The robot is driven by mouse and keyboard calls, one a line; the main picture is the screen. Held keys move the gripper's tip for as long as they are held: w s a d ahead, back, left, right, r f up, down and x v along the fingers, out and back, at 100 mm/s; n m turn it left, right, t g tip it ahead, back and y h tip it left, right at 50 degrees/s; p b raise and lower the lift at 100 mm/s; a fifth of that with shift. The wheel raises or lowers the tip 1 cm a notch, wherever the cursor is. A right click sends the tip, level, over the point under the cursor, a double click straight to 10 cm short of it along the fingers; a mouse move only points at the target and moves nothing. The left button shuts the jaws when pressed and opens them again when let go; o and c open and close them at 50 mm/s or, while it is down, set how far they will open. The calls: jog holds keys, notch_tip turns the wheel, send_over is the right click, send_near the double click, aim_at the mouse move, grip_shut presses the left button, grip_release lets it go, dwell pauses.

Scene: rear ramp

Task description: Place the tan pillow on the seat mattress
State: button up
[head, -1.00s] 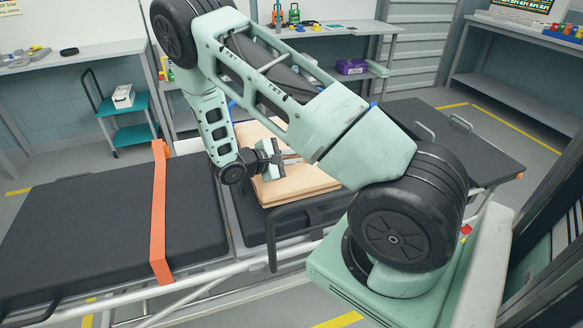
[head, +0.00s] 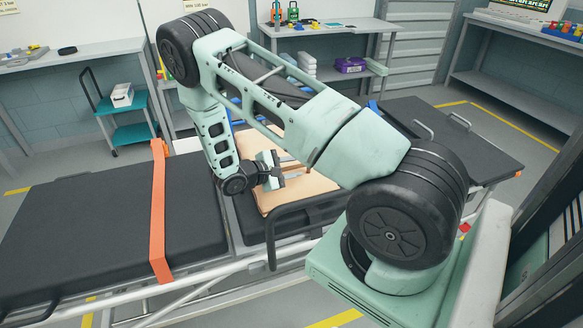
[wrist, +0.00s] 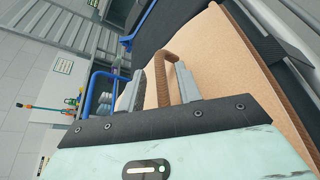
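The tan pillow (head: 310,190) is a thick tan slab on the dark middle section of the stretcher, behind a black side rail. It fills much of the right of the wrist view (wrist: 225,70). A brown strap handle (wrist: 166,72) stands up from it. My gripper (head: 279,172) is low over the pillow's left part. In the wrist view my gripper's two grey fingers (wrist: 161,85) are apart, with the strap between them and a gap visible. A black mattress (head: 100,225) lies at left. I cannot tell which section is the seat mattress.
An orange strap (head: 158,215) crosses the left mattress. The black side rail (head: 271,240) stands at the near edge. A dark section with handles (head: 450,135) lies at right. A teal cart (head: 130,135) and workbenches stand behind.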

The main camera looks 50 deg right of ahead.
jog(key=shift+r, duration=0.15)
notch_tip(320, 180, up, 3)
jog(key=b, duration=0.2)
send_over(260, 191)
jog(key=shift+s+r, duration=0.1)
jog(key=shift+r, duration=0.05)
jog(key=s+a+r+t+y, duration=0.1)
jog(key=s+a+r+y, duration=0.4)
jog(key=a, duration=0.5)
jog(key=s+a+r+n+t+y, duration=0.1)
jog(key=s+a+r+y, duration=0.3)
jog(key=s+a, duration=0.5)
jog(key=s+a+r+t+y, duration=0.2)
jog(key=s+a+r+y, duration=0.3)
jog(key=a, duration=0.6)
jog(key=s+r, duration=0.2)
jog(key=s, duration=0.1)
jog(key=shift+n+y, duration=0.3)
jog(key=shift+a, duration=0.1)
jog(key=shift+r, duration=0.15)
